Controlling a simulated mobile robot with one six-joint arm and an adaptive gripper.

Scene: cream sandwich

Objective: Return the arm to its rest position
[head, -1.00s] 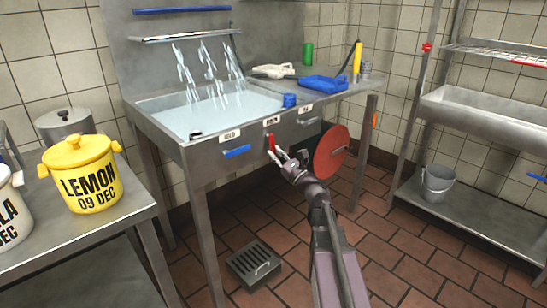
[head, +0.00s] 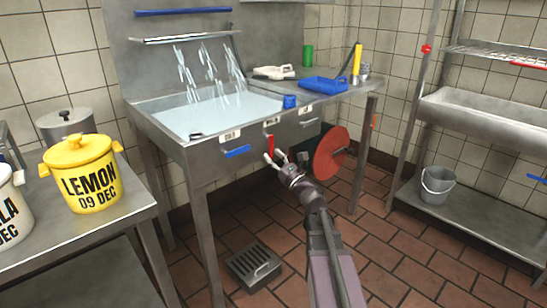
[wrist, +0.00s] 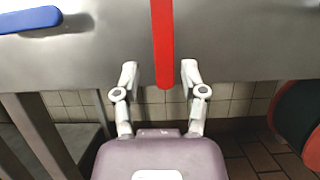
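My gripper (head: 275,158) is in front of the sink unit (head: 197,148), by the red handle (head: 270,143) on its front panel. In the wrist view my gripper (wrist: 160,75) is open, its two fingers spread on either side of the lower end of the red handle (wrist: 163,45). Nothing is held between the fingers. My arm reaches in from the bottom of the head view. Whether a finger touches the handle cannot be told.
A blue handle (head: 237,152) is left of the red one. A red disc (head: 331,153) hangs at right, near my arm. A yellow lemon pot (head: 83,175) stands on the left table. A grey bucket (head: 437,184) is on the right shelf. The tiled floor (head: 400,255) is clear at right.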

